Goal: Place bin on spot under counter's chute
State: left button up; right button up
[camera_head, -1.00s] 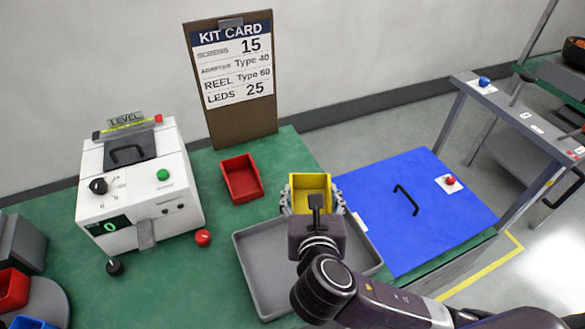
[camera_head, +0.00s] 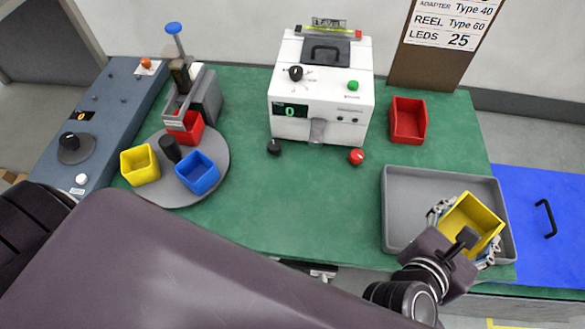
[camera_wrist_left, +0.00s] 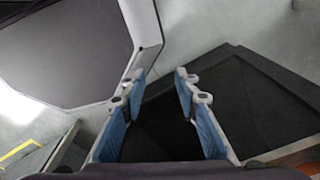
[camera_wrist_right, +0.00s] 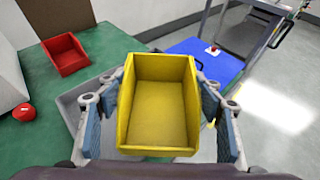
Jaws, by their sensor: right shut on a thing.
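My right gripper (camera_head: 466,232) is shut on a yellow bin (camera_head: 470,222), empty, over the right part of the grey tray. In the right wrist view the yellow bin (camera_wrist_right: 158,100) sits between the two blue-padded fingers. The white counter (camera_head: 322,85) with a "0" display stands at the back of the green table; its grey chute (camera_head: 317,130) sticks out at the front. No marked spot can be made out below the chute. My left gripper (camera_wrist_left: 158,85) is open and empty in the left wrist view; in the head view only my dark arm shows, covering the lower left.
A red bin (camera_head: 408,119) stands right of the counter. A round turntable (camera_head: 215,140) at left bears red, blue and yellow bins. A grey tray (camera_head: 400,205) and blue panel (camera_head: 560,245) lie at right. Black and red knobs (camera_head: 356,157) stand before the counter. The mid table (camera_head: 290,205) is clear.

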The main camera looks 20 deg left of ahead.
aim_at(313, 167)
jog(key=k+j+z, duration=0.15)
jog(key=j, duration=0.3)
jog(key=k+j+z, duration=0.1)
jog(key=k+j, duration=0.15)
jog(key=j, duration=0.2)
jog(key=k+j+z, duration=0.15)
jog(key=j, duration=0.3)
jog(key=k+j+z, duration=0.15)
jog(key=k+j, duration=0.2)
jog(key=i+j, duration=0.15)
jog(key=j, duration=0.15)
jog(key=i+j, duration=0.1)
jog(key=j, duration=0.15)
